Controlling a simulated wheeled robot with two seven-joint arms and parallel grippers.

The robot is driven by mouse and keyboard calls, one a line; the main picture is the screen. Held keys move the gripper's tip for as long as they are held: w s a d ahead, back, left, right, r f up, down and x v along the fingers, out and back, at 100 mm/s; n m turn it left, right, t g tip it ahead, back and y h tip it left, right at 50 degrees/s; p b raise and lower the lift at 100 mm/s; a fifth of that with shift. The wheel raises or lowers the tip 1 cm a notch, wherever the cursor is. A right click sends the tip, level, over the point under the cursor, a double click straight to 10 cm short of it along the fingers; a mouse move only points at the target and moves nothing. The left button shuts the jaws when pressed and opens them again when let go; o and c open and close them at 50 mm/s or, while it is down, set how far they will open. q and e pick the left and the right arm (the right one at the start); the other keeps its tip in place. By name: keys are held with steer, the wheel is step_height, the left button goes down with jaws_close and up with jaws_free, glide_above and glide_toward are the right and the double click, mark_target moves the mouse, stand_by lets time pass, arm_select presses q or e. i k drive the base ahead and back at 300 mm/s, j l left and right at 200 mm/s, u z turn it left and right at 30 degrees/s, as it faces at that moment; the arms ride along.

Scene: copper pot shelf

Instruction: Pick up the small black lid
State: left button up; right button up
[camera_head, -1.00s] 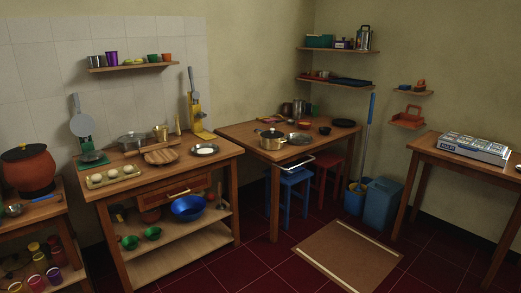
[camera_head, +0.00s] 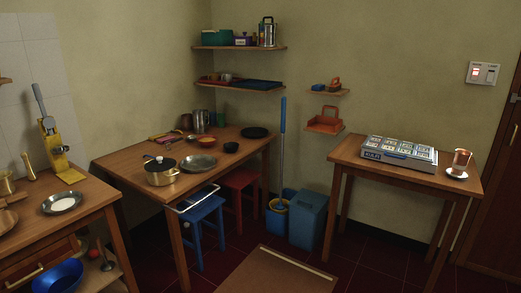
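A brass pot (camera_head: 162,177) stands on the middle wooden table, with a small black lid (camera_head: 159,163) on top of it. The lid looks round and dark with a small knob. A flat black round thing (camera_head: 255,132) lies at the far right corner of the same table; I cannot tell whether it is a lid or a pan. Neither of my grippers is in view.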

mark_target(158, 164)
steer(key=i+u, duration=0.15)
steer(key=i, duration=0.4)
steer(key=i+l+u, duration=0.1)
steer(key=i, duration=0.45)
steer(key=i+l+u, duration=0.15)
steer(key=i, duration=0.35)
steer(key=i+l+u, duration=0.75)
steer(key=i, duration=0.15)
steer(key=i+l+u, duration=0.35)
